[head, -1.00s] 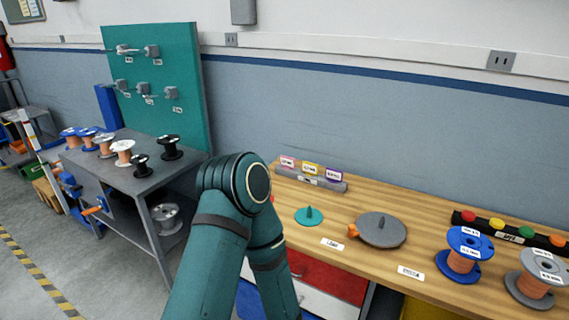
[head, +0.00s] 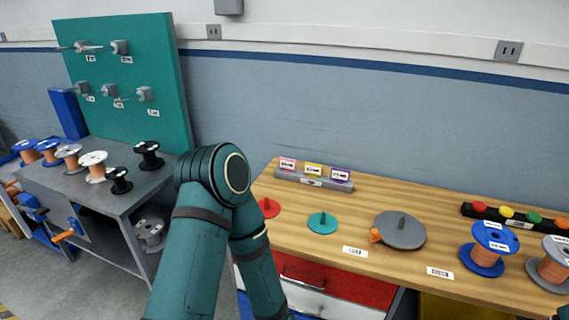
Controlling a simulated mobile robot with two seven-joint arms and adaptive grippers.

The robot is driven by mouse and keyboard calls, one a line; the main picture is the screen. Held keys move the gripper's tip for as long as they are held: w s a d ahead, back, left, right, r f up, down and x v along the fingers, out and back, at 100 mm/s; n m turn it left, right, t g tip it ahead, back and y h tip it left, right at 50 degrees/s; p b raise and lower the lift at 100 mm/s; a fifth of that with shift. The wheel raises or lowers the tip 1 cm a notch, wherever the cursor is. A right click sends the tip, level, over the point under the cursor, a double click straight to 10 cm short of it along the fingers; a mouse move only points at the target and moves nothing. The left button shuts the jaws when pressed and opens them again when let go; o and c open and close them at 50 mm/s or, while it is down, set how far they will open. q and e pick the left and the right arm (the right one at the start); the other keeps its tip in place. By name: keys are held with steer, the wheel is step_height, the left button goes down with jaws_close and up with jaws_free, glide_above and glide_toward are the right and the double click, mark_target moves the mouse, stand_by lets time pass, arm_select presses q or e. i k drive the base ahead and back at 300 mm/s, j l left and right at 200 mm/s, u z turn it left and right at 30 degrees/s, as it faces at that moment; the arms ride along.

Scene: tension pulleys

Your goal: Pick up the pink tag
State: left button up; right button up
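One of my teal arms fills the lower middle of the head view, in front of the bench's left end. Its elbow is left of the tags and its forearm runs down out of the picture. Neither gripper shows, so I cannot see what they hold.
On the bench (head: 300,221) are a red disc (head: 268,207), a teal disc (head: 322,222), a grey disc (head: 400,230) and a blue-flanged spool (head: 487,248). A black strip with coloured knobs (head: 514,215) lies behind. A grey table (head: 70,183) with several spools stands left, before a teal pegboard (head: 125,85).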

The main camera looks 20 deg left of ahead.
mark_target(288, 165)
steer(key=j+z, duration=0.15)
steer(key=j, duration=0.35)
steer(key=j+z, duration=0.2)
steer(key=j, duration=0.25)
steer(key=j+z, duration=0.15)
steer(key=j, duration=0.35)
steer(key=k+j+z, duration=0.15)
steer(key=j, duration=0.3)
steer(key=j+z, duration=0.15)
steer(key=j, duration=0.3)
steer(key=k+j+z, duration=0.2)
steer(key=j, duration=0.25)
steer(key=j+z, duration=0.3)
steer(key=j, duration=0.65)
